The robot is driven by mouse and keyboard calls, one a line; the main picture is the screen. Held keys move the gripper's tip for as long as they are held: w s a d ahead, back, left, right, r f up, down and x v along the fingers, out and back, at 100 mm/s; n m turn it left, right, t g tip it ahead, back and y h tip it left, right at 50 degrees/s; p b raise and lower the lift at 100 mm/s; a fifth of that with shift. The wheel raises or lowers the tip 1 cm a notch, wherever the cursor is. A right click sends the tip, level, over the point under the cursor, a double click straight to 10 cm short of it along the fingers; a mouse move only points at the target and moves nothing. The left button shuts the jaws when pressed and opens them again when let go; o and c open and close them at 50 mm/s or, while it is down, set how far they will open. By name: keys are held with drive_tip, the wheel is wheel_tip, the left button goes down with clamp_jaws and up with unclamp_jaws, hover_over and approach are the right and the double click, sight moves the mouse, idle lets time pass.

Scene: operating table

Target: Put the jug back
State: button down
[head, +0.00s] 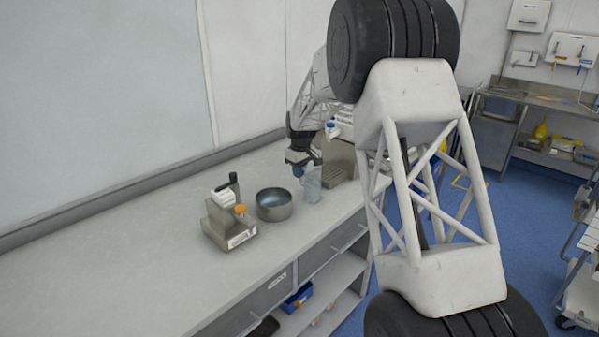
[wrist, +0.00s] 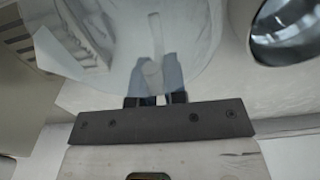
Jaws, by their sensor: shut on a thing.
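The jug (head: 312,184) is a clear, translucent vessel near the front edge of the counter, just right of a metal bowl. My gripper (head: 302,166) is at its upper left side in the head view. In the wrist view the jug (wrist: 130,40) fills the upper middle, and my gripper (wrist: 155,98) is shut on its handle (wrist: 154,50). The jug looks upright. I cannot tell whether its base touches the counter.
A steel bowl (head: 274,204) stands close left of the jug; it also shows in the wrist view (wrist: 290,30). A beige device (head: 229,222) with an orange cap is farther left. A beige slatted unit (head: 338,160) stands behind right. The counter (head: 130,270) is clear at the left front.

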drive_tip(key=shift+f, duration=0.15)
drive_tip(key=c, duration=1.2)
unclamp_jaws()
drive_tip(key=shift+o, duration=0.2)
wheel_tip(320, 180, up, 12)
drive_tip(key=shift+s+d, duration=0.15)
